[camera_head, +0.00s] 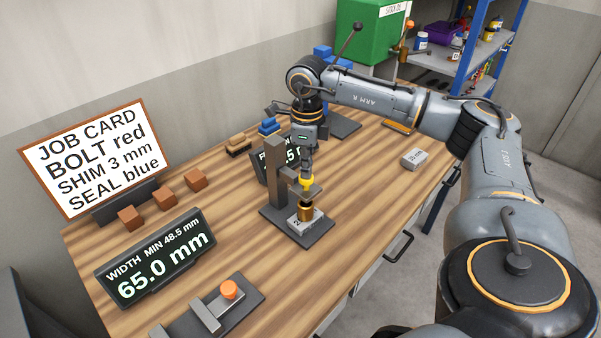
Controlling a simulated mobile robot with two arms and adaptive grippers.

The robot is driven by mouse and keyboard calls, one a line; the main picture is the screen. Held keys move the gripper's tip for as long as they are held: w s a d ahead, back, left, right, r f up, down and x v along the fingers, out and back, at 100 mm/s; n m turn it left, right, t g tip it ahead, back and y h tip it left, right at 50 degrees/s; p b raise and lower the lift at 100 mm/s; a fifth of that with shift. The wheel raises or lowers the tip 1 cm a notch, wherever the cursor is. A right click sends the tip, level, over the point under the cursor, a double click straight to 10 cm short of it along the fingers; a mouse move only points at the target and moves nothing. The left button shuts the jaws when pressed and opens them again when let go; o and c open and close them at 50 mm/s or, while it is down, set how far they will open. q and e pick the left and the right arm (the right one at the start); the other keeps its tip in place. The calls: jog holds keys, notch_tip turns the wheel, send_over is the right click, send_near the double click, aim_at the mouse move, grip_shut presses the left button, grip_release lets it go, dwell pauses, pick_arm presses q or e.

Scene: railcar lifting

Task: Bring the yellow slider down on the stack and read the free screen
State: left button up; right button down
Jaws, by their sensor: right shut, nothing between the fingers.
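The yellow slider (306,184) is on the grey upright gauge stand (276,172), above the stack. The stack is a brass-coloured cylinder (305,211) on a light grey block (300,220) with partly hidden marking. I cannot tell whether the slider touches the stack. My right gripper (307,172) is shut and points down, its tips right at the top of the slider, with nothing between them. The free screen (268,168) stands behind the stand; the stand and gripper hide most of it, leaving only part of a number ending in 5. My left gripper is out of view.
The job card (98,155) reads bolt red, shim 3 mm, seal blue. The width screen (155,257) reads 65.0 mm, min 48.5. A slide fixture with an orange knob (229,289) is at the front. Brown blocks (164,198) and a grey 10 mm block (414,158) lie apart.

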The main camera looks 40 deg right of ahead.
aim_at(306, 181)
jog(key=shift+f+b, duration=1.55)
jog(key=shift+f, duration=0.7)
jog(key=shift+r, duration=0.1)
jog(key=shift+r+p, duration=3.65)
jog(key=shift+r, duration=1.35)
